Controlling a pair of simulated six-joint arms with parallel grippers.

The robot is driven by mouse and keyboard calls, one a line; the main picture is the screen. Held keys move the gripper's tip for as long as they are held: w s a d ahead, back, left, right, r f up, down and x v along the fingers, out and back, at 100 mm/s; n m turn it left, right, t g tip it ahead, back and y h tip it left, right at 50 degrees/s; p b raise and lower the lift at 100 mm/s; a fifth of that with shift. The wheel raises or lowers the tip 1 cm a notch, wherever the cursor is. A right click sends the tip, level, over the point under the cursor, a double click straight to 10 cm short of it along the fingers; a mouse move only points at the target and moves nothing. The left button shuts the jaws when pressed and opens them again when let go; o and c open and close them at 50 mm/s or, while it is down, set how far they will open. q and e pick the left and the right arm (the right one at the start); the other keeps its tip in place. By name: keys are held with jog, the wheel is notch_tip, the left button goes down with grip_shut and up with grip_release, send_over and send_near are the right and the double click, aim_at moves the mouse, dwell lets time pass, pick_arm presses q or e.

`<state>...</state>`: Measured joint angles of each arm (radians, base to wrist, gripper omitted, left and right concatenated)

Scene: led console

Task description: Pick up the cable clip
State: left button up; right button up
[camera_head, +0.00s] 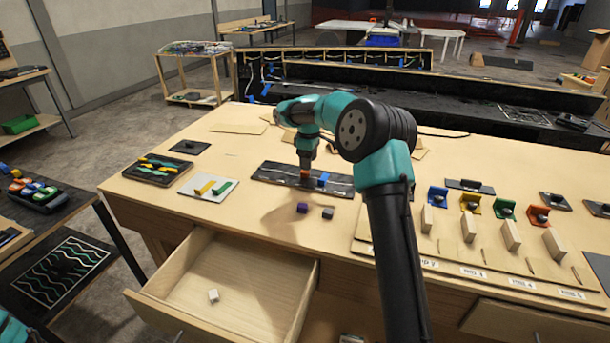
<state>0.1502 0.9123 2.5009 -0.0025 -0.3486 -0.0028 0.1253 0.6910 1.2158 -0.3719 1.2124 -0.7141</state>
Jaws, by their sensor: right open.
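A black board (340,187) with a pale cable strip lies in the middle of the table. A small blue clip-like piece (323,179) sits on it. My right gripper (305,174) points down over the board, just left of the blue piece. It is open; its fingertips are small, and an orange-red patch shows at them, which I cannot tell apart from the gripper. A purple block (302,208) and a grey block (327,213) lie on the table in front of the board. I cannot tell which small piece is the cable clip. My left gripper is out of view.
An open drawer (245,272) holds a small pale block (213,296). Coloured holders, including a blue one (437,195), and upright wooden blocks stand right.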

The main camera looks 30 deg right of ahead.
aim_at(305, 174)
jog(key=shift+d+f, duration=0.1)
jog(key=shift+f, duration=2.45)
grip_shut()
